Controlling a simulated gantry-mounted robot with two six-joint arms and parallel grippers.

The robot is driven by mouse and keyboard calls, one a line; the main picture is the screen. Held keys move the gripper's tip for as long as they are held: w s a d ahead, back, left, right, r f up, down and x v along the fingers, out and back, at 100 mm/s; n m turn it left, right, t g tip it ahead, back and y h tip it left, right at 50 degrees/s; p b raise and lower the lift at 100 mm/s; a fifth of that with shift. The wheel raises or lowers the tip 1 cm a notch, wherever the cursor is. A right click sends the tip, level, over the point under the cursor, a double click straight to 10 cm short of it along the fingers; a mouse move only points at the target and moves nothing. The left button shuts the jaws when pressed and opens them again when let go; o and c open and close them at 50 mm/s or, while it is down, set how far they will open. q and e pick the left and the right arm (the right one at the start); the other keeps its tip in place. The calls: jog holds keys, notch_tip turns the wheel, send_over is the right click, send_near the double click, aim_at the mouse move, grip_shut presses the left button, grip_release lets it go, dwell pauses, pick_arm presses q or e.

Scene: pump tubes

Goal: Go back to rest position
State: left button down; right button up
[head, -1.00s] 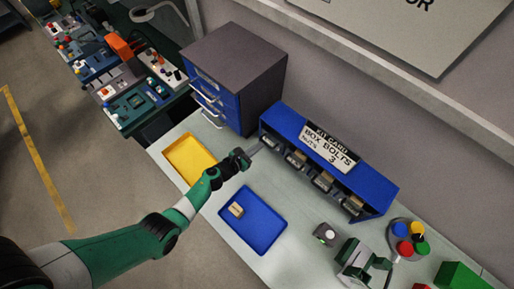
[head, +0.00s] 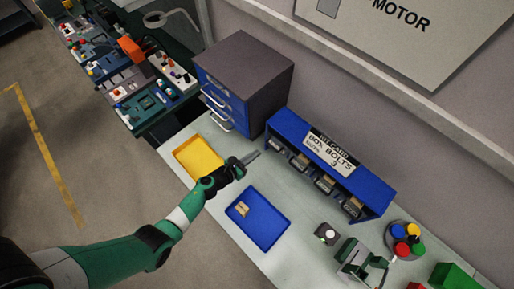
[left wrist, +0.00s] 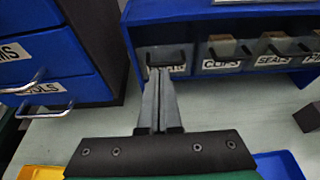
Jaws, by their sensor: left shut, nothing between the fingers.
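My left gripper (head: 255,156) is shut and empty. It hangs over the pale bench, just in front of the left end of the blue bin rack (head: 372,199). In the left wrist view its fingers (left wrist: 158,85) lie together, and their tips overlap the leftmost bin, hiding part of its label. I cannot tell from this view how far the tips are from the bin. My left arm reaches in from the lower left of the head view. My right gripper is not in view.
A yellow tray (head: 184,151) lies under and left of the gripper. A blue tray (head: 262,232) with a small tan piece (head: 241,208) lies to its right. A blue drawer cabinet (head: 222,92) with protruding handles stands behind. Small devices and coloured buttons (head: 402,231) stand at the right.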

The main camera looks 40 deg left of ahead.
pick_arm(q)
jog(key=v, duration=0.2)
jog(key=shift+s+r+p, duration=0.25)
jog(key=shift+r+p, duration=0.15)
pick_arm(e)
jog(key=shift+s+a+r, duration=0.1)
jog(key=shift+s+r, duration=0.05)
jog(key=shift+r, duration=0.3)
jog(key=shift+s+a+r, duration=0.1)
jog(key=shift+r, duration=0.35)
